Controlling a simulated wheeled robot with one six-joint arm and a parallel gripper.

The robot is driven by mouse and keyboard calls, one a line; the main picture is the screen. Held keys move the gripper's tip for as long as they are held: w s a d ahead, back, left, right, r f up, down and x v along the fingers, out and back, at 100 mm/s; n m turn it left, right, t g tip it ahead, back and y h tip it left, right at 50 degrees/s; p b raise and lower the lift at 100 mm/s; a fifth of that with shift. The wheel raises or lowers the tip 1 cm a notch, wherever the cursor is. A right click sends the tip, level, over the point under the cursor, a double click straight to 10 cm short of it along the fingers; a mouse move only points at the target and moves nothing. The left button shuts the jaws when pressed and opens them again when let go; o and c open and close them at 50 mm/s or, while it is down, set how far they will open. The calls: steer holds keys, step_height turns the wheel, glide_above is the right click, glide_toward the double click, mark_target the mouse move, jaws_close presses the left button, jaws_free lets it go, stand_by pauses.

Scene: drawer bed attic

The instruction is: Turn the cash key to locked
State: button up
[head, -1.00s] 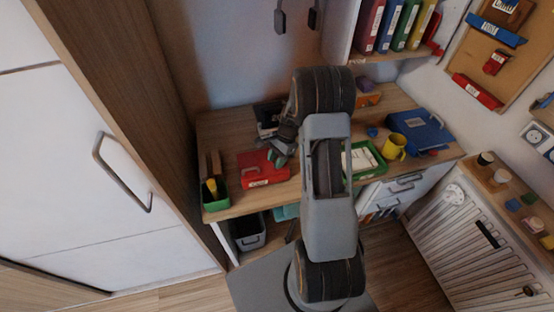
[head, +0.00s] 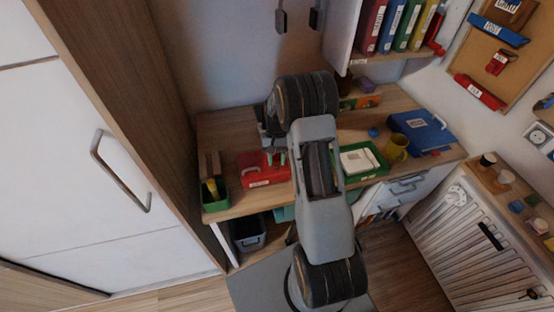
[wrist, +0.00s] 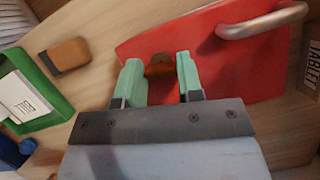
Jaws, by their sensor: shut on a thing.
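The red cash box (head: 262,172) lies on the desk, with a white label on its front in the head view. In the wrist view the box (wrist: 230,68) fills the upper middle, with a grey metal handle (wrist: 262,23) at the right. A small brown-orange key (wrist: 160,68) is at the box, between the green fingertips of my gripper (wrist: 161,66). My gripper is shut on the key. In the head view my gripper (head: 276,158) is over the right part of the box. The key's exact turn angle is hard to tell.
A green tray (head: 378,172) with white paper stands right of the box, with a yellow mug (head: 397,147) and a blue binder (head: 422,132) beyond. A green pen holder (head: 216,199) stands left. The wrist view shows a brown block (wrist: 69,56) near the box.

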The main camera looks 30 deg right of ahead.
steer(key=shift+n+h, duration=0.4)
steer(key=shift+n, duration=0.7)
steer(key=o, duration=0.9)
steer(key=shift+o, duration=0.2)
steer(key=shift+r, duration=0.1)
steer(key=a+v, duration=0.1)
steer(key=v, duration=1.2)
steer(key=shift+w+d+r+b, duration=0.25)
steer(key=shift+d+b, duration=0.1)
steer(key=shift+d, duration=0.05)
steer(key=shift+w, duration=0.1)
